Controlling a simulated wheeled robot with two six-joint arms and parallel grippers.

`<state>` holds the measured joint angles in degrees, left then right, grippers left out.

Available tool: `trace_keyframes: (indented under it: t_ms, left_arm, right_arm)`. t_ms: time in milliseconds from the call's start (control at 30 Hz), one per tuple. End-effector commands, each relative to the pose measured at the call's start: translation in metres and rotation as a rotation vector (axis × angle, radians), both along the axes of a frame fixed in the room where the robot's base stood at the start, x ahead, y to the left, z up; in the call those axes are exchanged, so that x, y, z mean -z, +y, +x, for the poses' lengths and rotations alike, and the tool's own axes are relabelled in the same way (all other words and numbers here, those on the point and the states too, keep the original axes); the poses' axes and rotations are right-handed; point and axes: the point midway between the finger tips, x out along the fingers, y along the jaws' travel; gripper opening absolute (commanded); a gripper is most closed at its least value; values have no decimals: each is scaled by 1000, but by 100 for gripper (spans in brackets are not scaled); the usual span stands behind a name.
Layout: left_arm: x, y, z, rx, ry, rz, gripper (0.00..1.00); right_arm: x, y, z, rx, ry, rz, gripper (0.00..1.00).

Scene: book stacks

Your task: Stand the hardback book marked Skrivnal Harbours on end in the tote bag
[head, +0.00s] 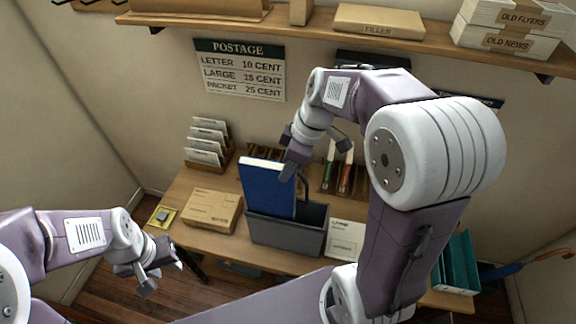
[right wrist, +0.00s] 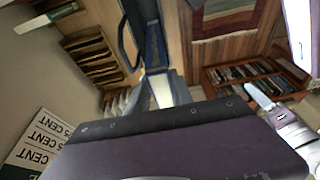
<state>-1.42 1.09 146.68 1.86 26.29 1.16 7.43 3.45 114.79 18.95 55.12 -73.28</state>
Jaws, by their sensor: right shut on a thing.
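A blue hardback book (head: 266,187) stands upright, slightly tilted, with its lower end hidden inside the grey tote bag (head: 285,238) on the desk. I cannot read its title. My right gripper (head: 291,165) is shut on the book's upper right edge. In the right wrist view the book (right wrist: 155,50) shows edge-on beyond my gripper's dark body. A dark handle loop of the bag rises beside the book. My left gripper (head: 158,277) is open and empty, in front of the desk at the left.
A cardboard parcel (head: 212,210) lies left of the bag and a white sheet (head: 345,241) right of it. Behind are a letter rack (head: 208,143) and a wooden organiser (head: 345,180). A teal file holder (head: 456,262) stands at the right. A loaded shelf (head: 300,27) runs above.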

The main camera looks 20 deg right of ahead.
Motion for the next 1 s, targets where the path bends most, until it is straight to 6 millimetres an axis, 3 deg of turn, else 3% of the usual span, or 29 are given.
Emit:
trace_keyframes:
  t_ms: [433, 1000]
  left_arm:
    - [17, 0, 0, 0, 0, 0, 36]
    - [22, 0, 0, 0, 0, 0, 36]
  right_arm:
    - [18, 0, 1, 1, -3, 1, 0]
    - [24, 0, 1, 1, -3, 1, 0]
